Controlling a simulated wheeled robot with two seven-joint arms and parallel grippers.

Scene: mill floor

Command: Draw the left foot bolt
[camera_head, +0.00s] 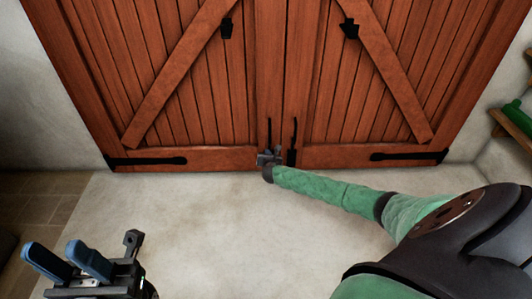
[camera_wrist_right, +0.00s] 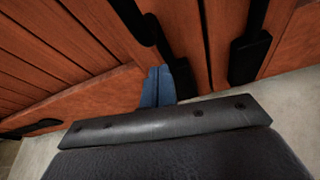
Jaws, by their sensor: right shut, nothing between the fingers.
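The left foot bolt (camera_head: 269,128) is a thin black upright rod at the bottom of the left door leaf, beside the middle seam. In the right wrist view a black bolt (camera_wrist_right: 170,50) stands just beyond my fingers. My right gripper (camera_head: 268,155) is at the foot of the left bolt and hides its lower end. Its blue fingers (camera_wrist_right: 157,84) are shut together with nothing between them. Whether they touch the bolt is unclear. My left gripper (camera_head: 57,248) is open and empty at the lower left, well away from the door.
The right foot bolt (camera_head: 293,140) stands close beside, on the right leaf. The wooden double door (camera_head: 180,90) is closed, with black strap hinges (camera_head: 146,160) low down. A shelf (camera_head: 510,128) with a green object (camera_head: 519,118) is at the right. The pale floor (camera_head: 200,215) before the door is clear.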

